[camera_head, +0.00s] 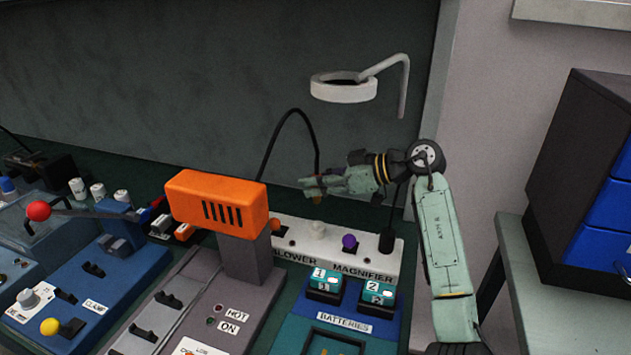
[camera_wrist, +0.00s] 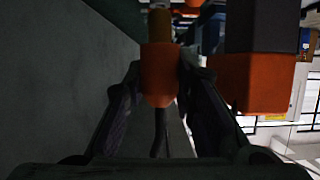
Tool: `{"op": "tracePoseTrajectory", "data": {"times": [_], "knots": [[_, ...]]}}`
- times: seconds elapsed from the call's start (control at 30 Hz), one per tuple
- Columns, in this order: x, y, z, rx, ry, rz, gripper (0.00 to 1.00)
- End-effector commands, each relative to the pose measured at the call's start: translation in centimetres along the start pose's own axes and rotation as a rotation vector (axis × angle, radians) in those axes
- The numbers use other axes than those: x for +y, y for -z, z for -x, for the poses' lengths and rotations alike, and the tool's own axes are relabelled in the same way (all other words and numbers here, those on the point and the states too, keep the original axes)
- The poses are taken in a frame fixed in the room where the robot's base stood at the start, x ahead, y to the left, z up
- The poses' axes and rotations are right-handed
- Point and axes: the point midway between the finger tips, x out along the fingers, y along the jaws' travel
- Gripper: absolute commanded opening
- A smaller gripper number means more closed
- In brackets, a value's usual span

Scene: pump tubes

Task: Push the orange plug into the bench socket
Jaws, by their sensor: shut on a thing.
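My gripper (camera_head: 309,187) is shut on the orange plug (camera_wrist: 160,73), held in the air above the white socket strip (camera_head: 300,236) on the bench. In the wrist view, the plug sits between both fingers. Its brownish end (camera_wrist: 160,24) points to the top of the picture, and its dark cable (camera_wrist: 159,130) runs toward the bottom. In the head view, the fingers mostly hide the plug, and the black cable (camera_head: 275,135) arches from behind the orange blower. The strip is labelled BLOWER and MAGNIFIER.
The orange blower (camera_head: 216,201) stands left of my gripper. A ring magnifier (camera_head: 343,90) hangs above. Batteries (camera_head: 325,283) sit in front.

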Motion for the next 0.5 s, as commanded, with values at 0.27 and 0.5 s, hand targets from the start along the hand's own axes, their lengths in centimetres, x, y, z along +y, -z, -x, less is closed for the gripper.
{"op": "tracePoseTrajectory", "data": {"times": [0.27, 0.5], "knots": [[0.0, -0.8, -0.3, 0.001, 0.000, -0.004, 0.00], [0.0, -2.8, -1.1, 0.000, -0.001, -0.005, 0.00]]}}
